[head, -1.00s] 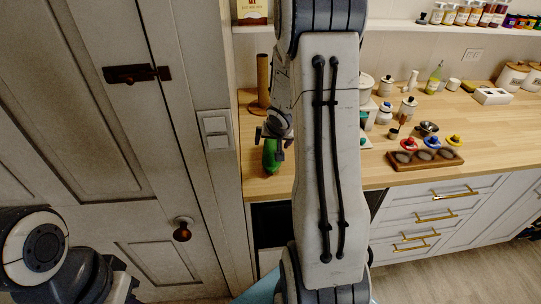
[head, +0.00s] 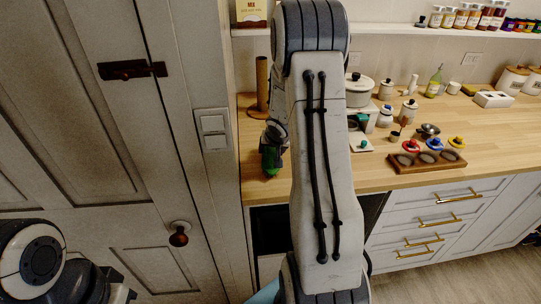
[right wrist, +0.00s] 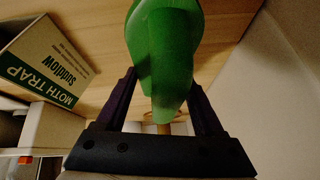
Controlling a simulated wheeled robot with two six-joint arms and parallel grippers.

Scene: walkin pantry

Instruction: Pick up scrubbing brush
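A smooth green object (head: 270,158), which may be the scrubbing brush, is at the left end of the wooden counter in the head view. No bristles show. In the right wrist view the green object (right wrist: 165,50) fills the top middle and reaches down between the two dark fingers of my right gripper (right wrist: 163,88). The fingers are spread to either side of it, close to its edges. Its edges cover the fingertips, so I cannot tell whether they grip it. My left arm is at the lower left of the head view, with its gripper (head: 122,294) largely cut off.
A brown upright cylinder (head: 262,85) stands behind the green object. A moth trap box (right wrist: 45,62) is at the left of the right wrist view. Jars, a pot (head: 359,90) and a wooden tray (head: 425,166) stand to the right. A wall and door are on the left.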

